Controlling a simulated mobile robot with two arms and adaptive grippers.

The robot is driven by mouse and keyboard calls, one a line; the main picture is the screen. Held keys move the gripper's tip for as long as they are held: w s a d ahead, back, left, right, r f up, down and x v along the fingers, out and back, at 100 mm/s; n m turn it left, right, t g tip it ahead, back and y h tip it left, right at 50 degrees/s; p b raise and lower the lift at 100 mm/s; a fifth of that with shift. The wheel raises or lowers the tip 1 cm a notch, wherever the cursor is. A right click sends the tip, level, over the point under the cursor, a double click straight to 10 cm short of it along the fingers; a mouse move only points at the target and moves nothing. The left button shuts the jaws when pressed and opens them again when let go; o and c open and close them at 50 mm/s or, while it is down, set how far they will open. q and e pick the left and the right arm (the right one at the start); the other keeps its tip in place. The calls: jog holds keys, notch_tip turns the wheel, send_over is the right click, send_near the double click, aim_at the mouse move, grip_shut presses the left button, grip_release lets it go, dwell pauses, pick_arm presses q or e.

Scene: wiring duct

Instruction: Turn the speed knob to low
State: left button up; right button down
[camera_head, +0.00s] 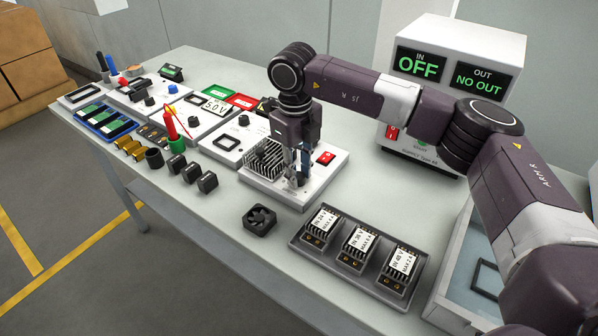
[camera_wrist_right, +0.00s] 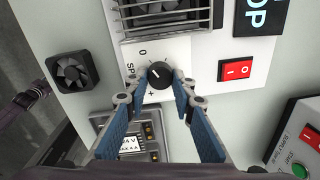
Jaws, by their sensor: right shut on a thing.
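The black speed knob (camera_wrist_right: 159,75) shows in the right wrist view on a white panel (camera_wrist_right: 172,52), with a "0" mark above left, a partly covered "SPEED" label on the left and a "+" below. My right gripper (camera_wrist_right: 160,78) is shut on the knob, a blue-padded finger on each side. The knob's pointer position is hard to read. In the head view my right gripper (camera_head: 294,178) reaches down onto the white box (camera_head: 308,190) and hides the knob. My left gripper is in neither view.
A black fan (camera_head: 259,219) and a tray (camera_head: 372,280) of converter modules lie in front. A white power supply (camera_head: 455,50) reading "OFF" stands behind my right arm.

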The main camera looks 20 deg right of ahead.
jog(key=shift+w+r, duration=0.1)
jog(key=shift+r, duration=0.05)
jog(key=c, duration=1.6)
grip_release()
jog(key=r, duration=1.2)
jog(key=shift+s+a, duration=0.2)
jog(key=shift+a, duration=0.1)
jog(key=shift+f, duration=0.1)
